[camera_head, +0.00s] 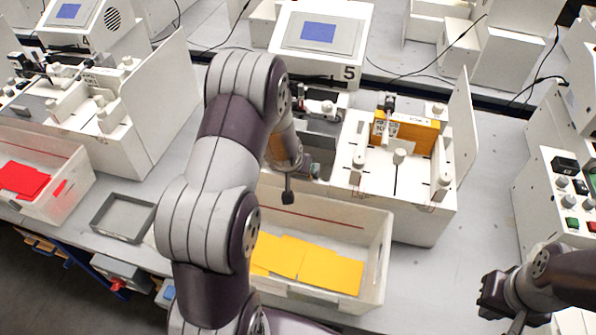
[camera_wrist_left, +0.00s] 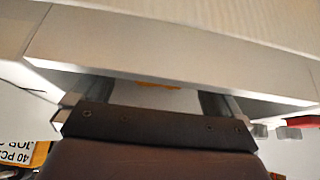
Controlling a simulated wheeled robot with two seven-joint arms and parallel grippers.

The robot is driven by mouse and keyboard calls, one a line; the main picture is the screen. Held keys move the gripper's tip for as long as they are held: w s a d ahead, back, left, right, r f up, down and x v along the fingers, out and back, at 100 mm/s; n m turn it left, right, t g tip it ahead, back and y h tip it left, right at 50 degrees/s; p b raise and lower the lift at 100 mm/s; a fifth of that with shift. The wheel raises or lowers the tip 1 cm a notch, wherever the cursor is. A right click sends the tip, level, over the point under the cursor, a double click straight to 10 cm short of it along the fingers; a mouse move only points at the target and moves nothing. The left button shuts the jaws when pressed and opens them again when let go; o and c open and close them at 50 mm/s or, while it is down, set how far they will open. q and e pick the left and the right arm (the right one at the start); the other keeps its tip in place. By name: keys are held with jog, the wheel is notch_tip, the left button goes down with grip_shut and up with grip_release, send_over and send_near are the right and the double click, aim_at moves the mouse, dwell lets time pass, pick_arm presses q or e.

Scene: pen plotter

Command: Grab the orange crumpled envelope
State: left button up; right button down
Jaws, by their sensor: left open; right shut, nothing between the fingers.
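Flat yellow-orange envelopes (camera_head: 308,262) lie in a white bin (camera_head: 375,255) in front of plotter 5. An orange stack (camera_head: 415,135) stands upright in the plotter behind the bin. I cannot tell a crumpled envelope apart from these. My left arm reaches across the middle of the head view and hides part of the plotter and bin. My left gripper (camera_wrist_left: 155,95) is open, close to a pale surface, with a small orange strip (camera_wrist_left: 158,84) showing beyond the gap between its fingers. My right gripper (camera_head: 500,300) is shut and empty at the lower right, away from the bin.
A plotter with a white side panel (camera_head: 155,100) stands at left, beside a bin of red envelopes (camera_head: 25,180). An empty grey tray (camera_head: 122,217) lies between the bins. A control box with knobs (camera_head: 570,190) stands at right. The grey table is clear before it.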

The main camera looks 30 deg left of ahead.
pick_arm(q)
jog(key=shift+w+a+f, duration=0.15)
jog(key=shift+w+f, duration=0.25)
jog(key=shift+f, duration=0.2)
jog(key=shift+s+r, duration=0.1)
jog(key=c, duration=0.8)
jog(key=shift+o, duration=0.2)
jog(key=shift+r, duration=0.1)
